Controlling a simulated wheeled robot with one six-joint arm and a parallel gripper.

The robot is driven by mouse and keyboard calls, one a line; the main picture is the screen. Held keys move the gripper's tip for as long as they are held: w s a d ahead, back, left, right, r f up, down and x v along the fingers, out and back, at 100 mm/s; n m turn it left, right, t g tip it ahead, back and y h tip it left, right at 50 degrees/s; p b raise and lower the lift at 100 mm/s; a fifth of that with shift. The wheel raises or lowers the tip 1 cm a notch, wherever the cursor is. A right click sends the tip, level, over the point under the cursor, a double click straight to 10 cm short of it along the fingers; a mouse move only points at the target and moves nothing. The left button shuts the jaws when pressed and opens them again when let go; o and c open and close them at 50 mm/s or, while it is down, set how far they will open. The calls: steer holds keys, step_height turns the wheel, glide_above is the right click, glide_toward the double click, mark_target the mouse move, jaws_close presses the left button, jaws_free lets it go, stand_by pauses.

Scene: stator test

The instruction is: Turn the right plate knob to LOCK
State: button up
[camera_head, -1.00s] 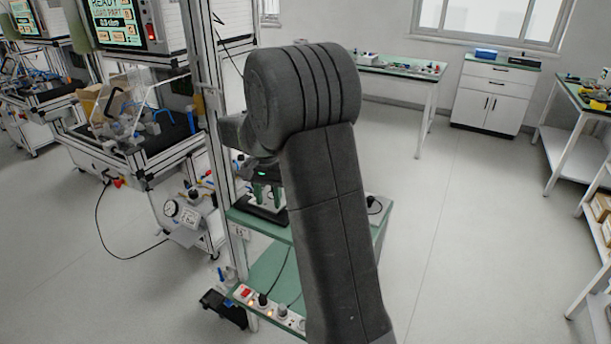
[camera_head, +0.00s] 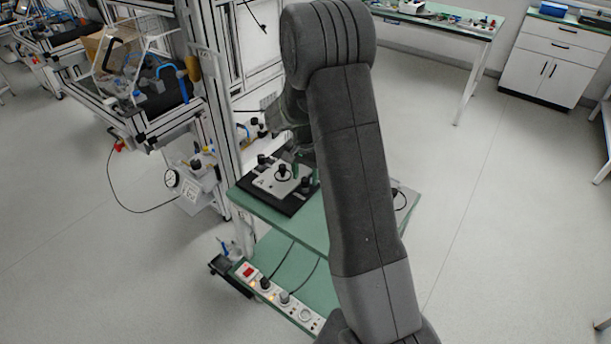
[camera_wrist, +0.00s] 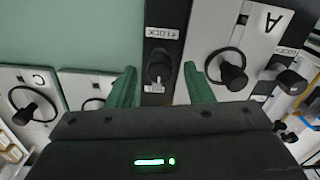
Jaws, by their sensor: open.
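A black fixture (camera_head: 290,207) with a white plate (camera_head: 264,183) sits on the green bench top. In the wrist view, the white plate (camera_wrist: 213,28) bears an A and a black handle with a ring (camera_wrist: 232,76). A black knob (camera_wrist: 158,66) stands on the fixture's black strip, beside a LOCK label (camera_wrist: 161,33); a second label is at its other end. My gripper (camera_wrist: 161,84) is open, its green fingers either side of this knob with gaps. In the head view my gripper (camera_head: 306,174) is over the fixture's right side, partly hidden by my arm.
Another black knob (camera_wrist: 290,82) stands on the plate's far side. Other white plates (camera_wrist: 28,92) with ringed handles lie at left. A metal frame post (camera_head: 222,130) rises close left of the bench. A power strip (camera_head: 275,291) is on the lower shelf (camera_head: 300,262).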

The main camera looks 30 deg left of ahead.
steer(key=shift+f, duration=0.6)
steer(key=c, duration=1)
